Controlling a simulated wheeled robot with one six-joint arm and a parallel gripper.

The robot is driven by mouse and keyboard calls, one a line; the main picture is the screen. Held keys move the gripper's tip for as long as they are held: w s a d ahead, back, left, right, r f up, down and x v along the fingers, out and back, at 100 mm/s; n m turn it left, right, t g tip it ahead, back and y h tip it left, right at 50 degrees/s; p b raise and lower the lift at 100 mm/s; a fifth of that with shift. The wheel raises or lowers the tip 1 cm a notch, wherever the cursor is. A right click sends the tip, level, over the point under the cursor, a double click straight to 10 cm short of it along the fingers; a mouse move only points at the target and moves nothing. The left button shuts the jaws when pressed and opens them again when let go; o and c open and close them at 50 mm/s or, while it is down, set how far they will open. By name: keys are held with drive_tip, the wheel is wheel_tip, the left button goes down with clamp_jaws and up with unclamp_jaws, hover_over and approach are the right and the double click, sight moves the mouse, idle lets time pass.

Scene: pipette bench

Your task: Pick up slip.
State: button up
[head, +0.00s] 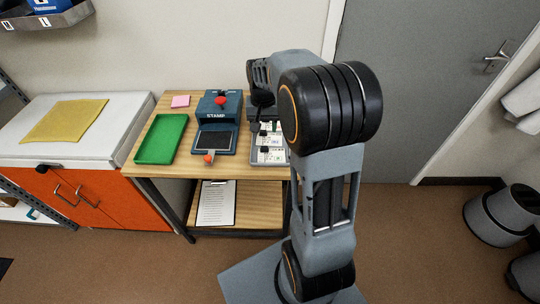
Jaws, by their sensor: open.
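White slips with small print lie in a grey tray (268,174) at the right of the wooden table. The front slip (271,157) and one behind it (270,141) show; the far part of the tray is partly covered by my arm. Small dark pieces stand along the tray's left side. My gripper (263,120) is small and dark in the head view, pointing down over the back of the tray. It is open, and no slip shows in it. Its fingertips are hard to make out, and I cannot tell its height above the slips.
A blue stamp machine (218,107) with red knobs stands left of the tray. A green tray (162,139) and pink notes (180,101) lie further left. A clipboard (216,204) lies on the lower shelf. A white-topped orange cabinet (98,205) adjoins the table.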

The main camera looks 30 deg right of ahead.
sight(265, 148)
wheel_tip(265, 148, down, 10)
drive_tip(key=shift+r, duration=0.1)
idle(0.5)
drive_tip(key=c, duration=1)
drive_tip(key=shift+r, duration=0.15)
